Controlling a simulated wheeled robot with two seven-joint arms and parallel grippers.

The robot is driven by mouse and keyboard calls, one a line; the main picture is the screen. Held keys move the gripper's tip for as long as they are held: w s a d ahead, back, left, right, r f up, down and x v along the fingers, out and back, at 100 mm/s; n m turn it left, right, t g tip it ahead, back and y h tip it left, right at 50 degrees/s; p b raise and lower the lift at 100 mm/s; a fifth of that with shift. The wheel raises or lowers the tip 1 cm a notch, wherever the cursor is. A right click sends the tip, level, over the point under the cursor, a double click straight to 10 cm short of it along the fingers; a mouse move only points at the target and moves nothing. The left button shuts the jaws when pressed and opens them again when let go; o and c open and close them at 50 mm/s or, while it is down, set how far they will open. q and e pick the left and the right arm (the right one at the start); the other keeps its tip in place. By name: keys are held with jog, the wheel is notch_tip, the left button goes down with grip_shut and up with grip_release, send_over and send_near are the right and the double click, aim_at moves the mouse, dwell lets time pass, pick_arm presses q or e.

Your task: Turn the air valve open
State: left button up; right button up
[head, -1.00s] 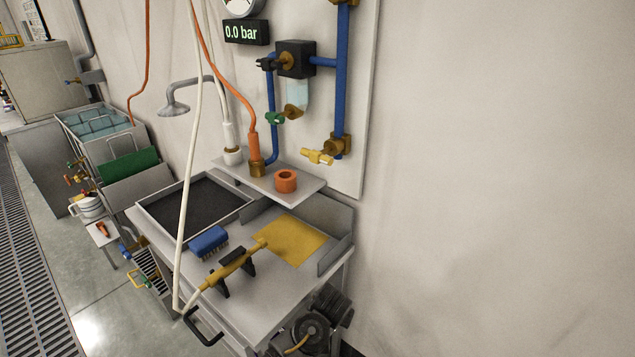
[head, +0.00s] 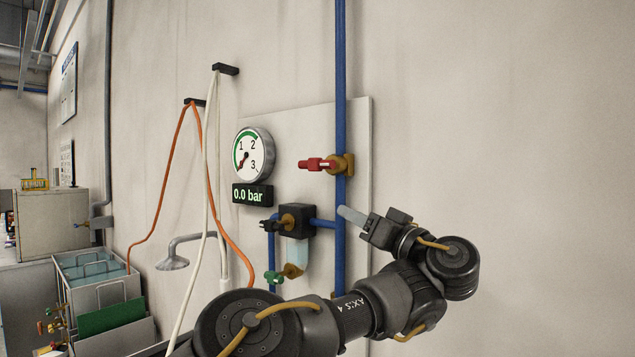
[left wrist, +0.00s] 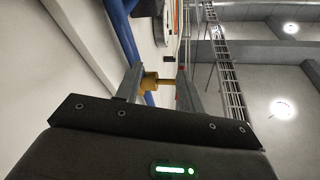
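The air valve has a red handle (head: 316,164) that lies level, pointing left across the upright blue pipe (head: 341,100). Its brass body (head: 345,164) sits on that pipe. My left gripper (head: 345,214) is just below the valve, in front of the pipe, fingers toward the panel. In the left wrist view its two grey fingers (left wrist: 159,88) stand apart, with the brass valve body (left wrist: 150,82) showing between them beyond the tips. I see no contact with the valve. The red handle is mostly hidden there. My right gripper is not in view.
A dial gauge (head: 252,154) and a display (head: 252,195) reading 0.0 bar are left of the valve. A black regulator (head: 296,221) and green-handled valve (head: 273,277) are below. Orange (head: 168,190) and white (head: 207,160) hoses hang left. The wall at right is bare.

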aim_at(318, 164)
pick_arm(q)
jog(key=s+r+n+y, duration=0.2)
jog(key=s+r+n, duration=0.1)
jog(key=r, duration=0.3)
jog(key=shift+g, duration=0.3)
jog(key=p+x, duration=0.1)
jog(key=x, duration=0.2)
jog(key=p+x, duration=0.2)
jog(key=x, duration=0.1)
jog(key=p+x, duration=0.1)
jog(key=x, duration=0.2)
jog(key=shift+a+r, duration=0.3)
jog(key=shift+r, duration=0.1)
jog(key=shift+w+a+r+p, duration=0.1)
jog(key=shift+w+a+p, duration=0.3)
jog(key=shift+a+p, duration=0.15)
grip_shut()
